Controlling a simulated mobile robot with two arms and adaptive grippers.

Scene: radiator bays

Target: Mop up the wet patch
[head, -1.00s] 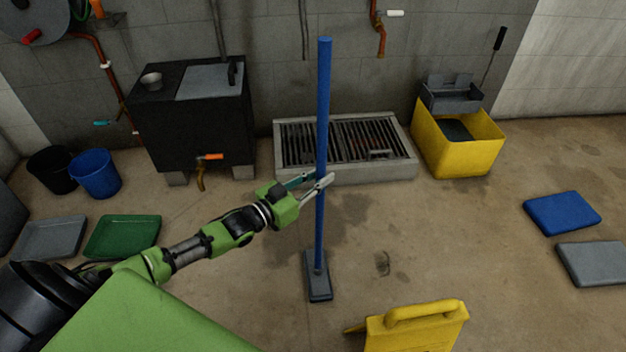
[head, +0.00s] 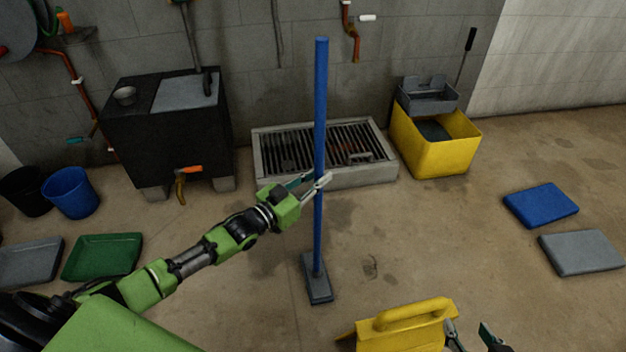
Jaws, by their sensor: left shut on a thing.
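A mop with a blue pole (head: 319,120) and a flat dark grey head (head: 317,280) stands nearly upright, its head at floor level. My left gripper (head: 318,184) is shut on the pole, below its middle. A dark, damp-looking patch (head: 345,212) lies on the floor behind the mop head, right of the pole. A smaller dark mark (head: 370,266) is right of the head. I cannot tell which of these is the wet patch. My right gripper (head: 468,337) shows at the bottom edge, fingers apart and empty, beside the yellow floor sign (head: 400,325).
A grated floor drain (head: 385,172) lies at the wall, with a yellow mop bucket (head: 440,150) to its right. A black tank (head: 165,140) and a blue bucket (head: 70,192) stand left. Blue (head: 541,204) and grey (head: 582,252) slabs lie right.

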